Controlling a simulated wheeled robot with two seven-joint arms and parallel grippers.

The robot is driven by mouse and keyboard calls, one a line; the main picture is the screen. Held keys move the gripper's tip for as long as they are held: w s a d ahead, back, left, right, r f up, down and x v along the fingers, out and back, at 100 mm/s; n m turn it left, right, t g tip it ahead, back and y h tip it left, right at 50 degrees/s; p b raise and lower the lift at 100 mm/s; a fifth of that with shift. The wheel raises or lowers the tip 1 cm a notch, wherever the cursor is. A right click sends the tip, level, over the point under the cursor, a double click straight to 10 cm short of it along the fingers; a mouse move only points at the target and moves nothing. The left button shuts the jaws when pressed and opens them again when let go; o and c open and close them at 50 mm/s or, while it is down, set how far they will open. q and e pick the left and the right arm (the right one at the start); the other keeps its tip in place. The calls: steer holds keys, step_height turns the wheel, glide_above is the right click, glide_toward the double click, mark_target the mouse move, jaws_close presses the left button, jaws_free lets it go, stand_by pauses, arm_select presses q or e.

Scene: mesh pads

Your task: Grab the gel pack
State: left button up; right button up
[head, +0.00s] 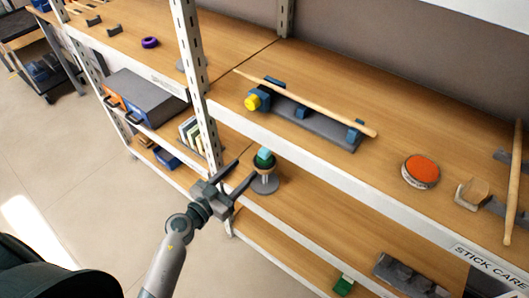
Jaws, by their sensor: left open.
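A small teal block (264,155) sits on top of a small round grey stand (265,185) on the middle shelf, just right of the white upright post. It may be the gel pack, but I cannot tell for sure; nothing else in view is plainly a gel pack. My left gripper (243,172) is open and empty, with its fingers pointing toward the stand from the left. It is close to the stand and apart from the teal block. My right gripper is not in view.
The perforated white post (196,80) stands just behind my left gripper. The upper shelf (330,75) holds a wooden stick on a grey rack (315,125) and an orange-topped round tin (421,171). Middle shelf boards right of the stand look clear up to a grey holder (410,273).

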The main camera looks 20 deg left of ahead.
mark_target(261, 153)
arm_select(q)
steer(key=shift+x, duration=2.35)
steer(key=shift+b+x, duration=0.5)
steer(key=shift+x, duration=2.1)
steer(key=shift+d+r, duration=0.1)
steer(key=c, duration=1.1)
